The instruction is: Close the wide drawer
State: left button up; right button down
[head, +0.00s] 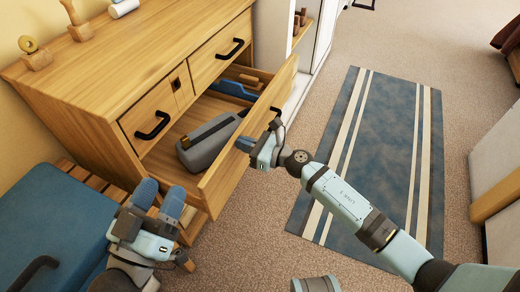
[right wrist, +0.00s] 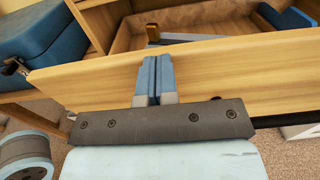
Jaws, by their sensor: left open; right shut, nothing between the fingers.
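The wide drawer (head: 222,181) stands pulled out of the wooden dresser (head: 82,92), with its inside showing. In the right wrist view its front panel (right wrist: 228,72) runs across the picture. My right gripper (head: 246,144) is shut and empty at the outer side of the front panel, near its middle. In the right wrist view its blue fingers (right wrist: 156,76) point at the panel and overlap its face; I cannot tell whether they touch. My left gripper (head: 158,198) is open and empty, near the drawer's left end.
A grey case (head: 207,141) and a blue item (head: 234,90) lie in the drawer. Two smaller drawer fronts with black handles (head: 153,126) are above. A striped rug (head: 375,150) covers the open floor right.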

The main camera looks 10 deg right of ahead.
jog(key=b+x, duration=0.3)
jog(key=x, duration=1)
jog(key=shift+w+a+b, duration=0.3)
jog(key=shift+w+a, duration=0.1)
jog(key=shift+a, duration=0.1)
pick_arm(q)
jog(key=f, duration=0.2)
jog(key=f+g, duration=0.1)
jog(key=f, duration=0.1)
jog(key=f+g, duration=0.1)
jog(key=shift+w+d+f+m, duration=0.15)
jog(key=shift+w+f+m, duration=0.15)
jog(key=shift+f, duration=0.1)
pick_arm(e)
jog(key=shift+w+a, duration=0.15)
jog(key=shift+a, duration=0.15)
pick_arm(q)
jog(key=shift+s, duration=0.15)
